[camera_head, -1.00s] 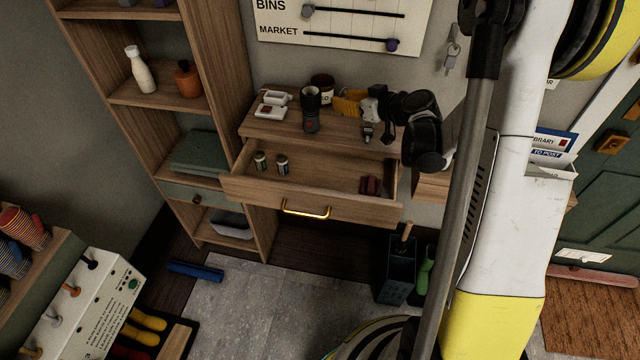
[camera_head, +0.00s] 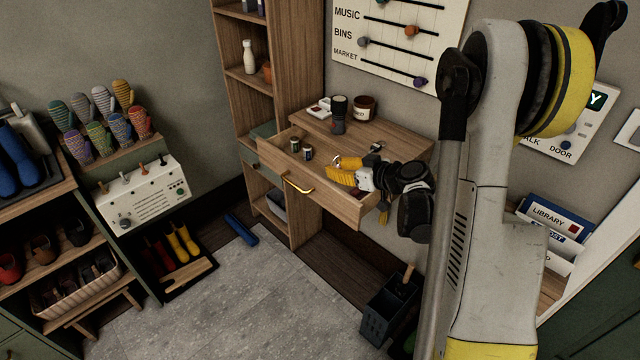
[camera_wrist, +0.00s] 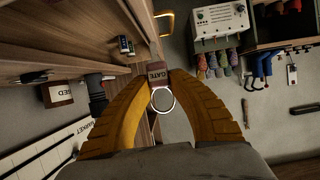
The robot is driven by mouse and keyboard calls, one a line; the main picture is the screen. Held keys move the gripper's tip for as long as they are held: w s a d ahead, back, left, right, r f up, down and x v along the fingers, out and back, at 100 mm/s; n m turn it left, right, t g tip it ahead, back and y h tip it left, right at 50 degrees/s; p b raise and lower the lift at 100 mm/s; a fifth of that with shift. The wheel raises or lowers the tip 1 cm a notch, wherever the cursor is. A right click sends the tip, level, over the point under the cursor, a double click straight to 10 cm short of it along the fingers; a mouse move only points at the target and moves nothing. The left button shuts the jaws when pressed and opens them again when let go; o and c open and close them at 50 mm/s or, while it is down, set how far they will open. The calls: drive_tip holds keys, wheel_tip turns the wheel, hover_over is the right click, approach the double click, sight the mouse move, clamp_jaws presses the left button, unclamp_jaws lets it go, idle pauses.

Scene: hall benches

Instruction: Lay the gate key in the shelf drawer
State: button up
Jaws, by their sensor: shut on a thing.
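The gate key shows in the wrist view as a dark red-brown tag marked GATE (camera_wrist: 157,72) with a metal ring (camera_wrist: 162,99). My gripper (camera_wrist: 156,80), with yellow ribbed fingers, is shut on the tag. The shelf drawer (camera_head: 277,163) is pulled open, its brass handle (camera_head: 297,185) on the front. In the head view my gripper (camera_head: 338,176) is over the drawer's right part. Its height above the drawer floor is hard to tell. Two small battery-like cylinders (camera_head: 294,145) stand in the drawer's left part. My gripper hides part of the drawer's right end.
On the shelf top above the drawer stand a dark torch (camera_head: 339,112), a dark jar (camera_head: 364,108) and a white object (camera_head: 320,107). A tall open shelf (camera_head: 297,60) rises on the left. A dark bin (camera_head: 388,303) stands on the floor.

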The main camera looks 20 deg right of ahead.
drive_tip(key=shift+f, duration=0.25)
drive_tip(key=w+d+f+b, duration=0.1)
drive_tip(key=w+d+f, duration=0.1)
drive_tip(key=w, duration=0.1)
drive_tip(key=w+d+f+b, duration=0.3)
drive_tip(key=w+d+f, duration=0.1)
drive_tip(key=w+d, duration=0.1)
drive_tip(key=shift+w+f, duration=0.35)
drive_tip(key=shift+f+b, duration=1.3)
drive_tip(key=shift+f, duration=0.7)
drive_tip(key=shift+f, duration=0.2)
drive_tip(key=o, duration=0.9)
drive_tip(key=shift+r, duration=0.1)
